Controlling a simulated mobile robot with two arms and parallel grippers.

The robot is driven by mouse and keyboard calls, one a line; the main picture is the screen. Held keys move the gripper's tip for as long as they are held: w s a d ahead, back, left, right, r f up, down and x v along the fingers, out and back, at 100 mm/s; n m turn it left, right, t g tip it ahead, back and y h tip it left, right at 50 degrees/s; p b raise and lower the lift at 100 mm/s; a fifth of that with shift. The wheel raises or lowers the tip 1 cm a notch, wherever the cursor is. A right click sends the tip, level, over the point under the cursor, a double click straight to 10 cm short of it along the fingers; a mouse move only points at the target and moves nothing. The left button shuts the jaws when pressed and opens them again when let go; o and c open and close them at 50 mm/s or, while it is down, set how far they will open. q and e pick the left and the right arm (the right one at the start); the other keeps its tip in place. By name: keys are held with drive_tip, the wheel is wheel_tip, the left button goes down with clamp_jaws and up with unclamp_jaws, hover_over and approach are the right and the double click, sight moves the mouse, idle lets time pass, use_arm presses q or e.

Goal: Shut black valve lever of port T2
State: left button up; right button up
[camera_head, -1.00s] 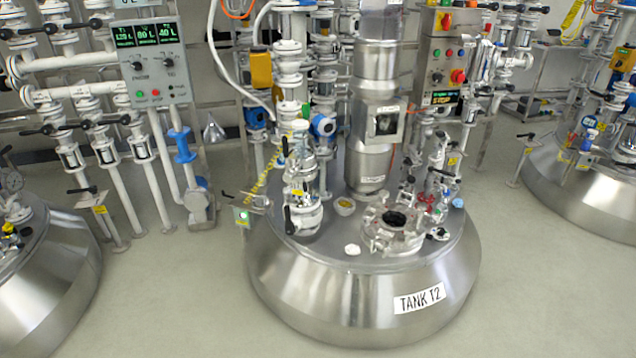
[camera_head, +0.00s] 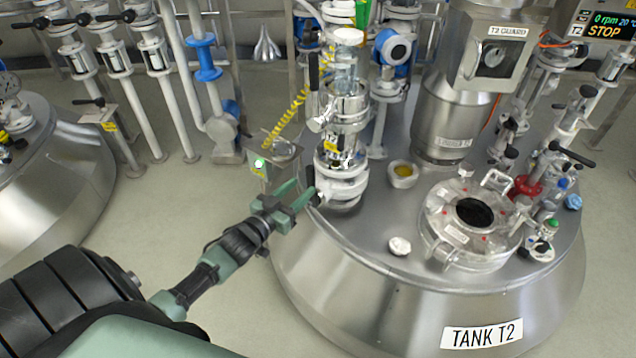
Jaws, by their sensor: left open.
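The steel tank labelled TANK T2 (camera_head: 300,270) fills the right half of the head view. At its left edge stands a port with a stacked white and metal valve (camera_head: 342,150). A black lever (camera_head: 313,72) stands upright at the upper part of this stack. A lower black lever (camera_head: 310,174) shows at the stack's left side, partly hidden by my gripper. My left gripper (camera_head: 304,190) is open, with its green fingers pointing at the lower lever. I cannot tell whether they touch it. My right gripper is not in view.
A small box with a green light (camera_head: 260,166) and a yellow coiled hose (camera_head: 291,117) sit just behind my left gripper. A round metal manhole (camera_head: 435,228), a white cap (camera_head: 399,246) and several small valves stand on the tank top.

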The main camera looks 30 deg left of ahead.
sight(309, 175)
use_arm(q)
drive_tip(key=shift+w+d+r+t+h, duration=0.15)
drive_tip(key=shift+w+r+t, duration=0.1)
drive_tip(key=shift+r, duration=0.4)
drive_tip(key=shift+w+r+t+h, duration=0.15)
drive_tip(key=shift+w+r, duration=0.05)
drive_tip(key=shift+r, duration=0.4)
drive_tip(key=w+b, duration=0.1)
drive_tip(key=w, duration=0.5)
drive_tip(key=shift+w+d+f+b, duration=0.1)
drive_tip(key=shift+d+b, duration=0.05)
drive_tip(key=shift+b, duration=0.15)
drive_tip(key=shift+w, duration=0.55)
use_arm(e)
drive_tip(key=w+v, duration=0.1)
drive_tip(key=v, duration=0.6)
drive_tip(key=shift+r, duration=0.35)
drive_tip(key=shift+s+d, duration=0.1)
use_arm(q)
clamp_jaws()
